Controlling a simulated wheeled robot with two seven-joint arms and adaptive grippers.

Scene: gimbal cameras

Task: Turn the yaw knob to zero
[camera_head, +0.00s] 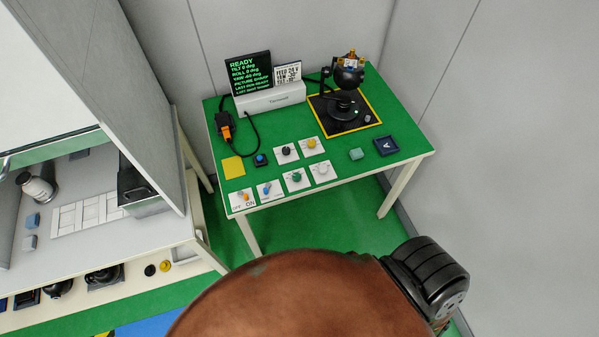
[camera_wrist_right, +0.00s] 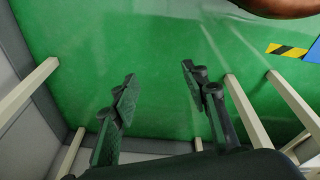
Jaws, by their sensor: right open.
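Several knobs on white plates sit on the green table: a black knob (camera_head: 286,151), a yellow knob (camera_head: 311,144), a green knob (camera_head: 296,178) and a white knob (camera_head: 321,169). Their labels are too small to read, so I cannot tell which is yaw. A black screen (camera_head: 248,76) reads READY, tilt 0, roll 0, and a yaw value that looks like -60 deg. A camera on a gimbal (camera_head: 348,75) stands at the back right. My right gripper (camera_wrist_right: 158,84) is open and empty above the green floor, away from the knobs. My left gripper is not in view.
The green table (camera_head: 389,167) also holds a switch plate (camera_head: 242,200), a blue lever plate (camera_head: 268,192), a blue button (camera_head: 261,160), a yellow pad (camera_head: 233,167) and a dark blue tray (camera_head: 386,146). A grey partition and bench stand left. Pale table legs (camera_wrist_right: 247,115) are near my right gripper.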

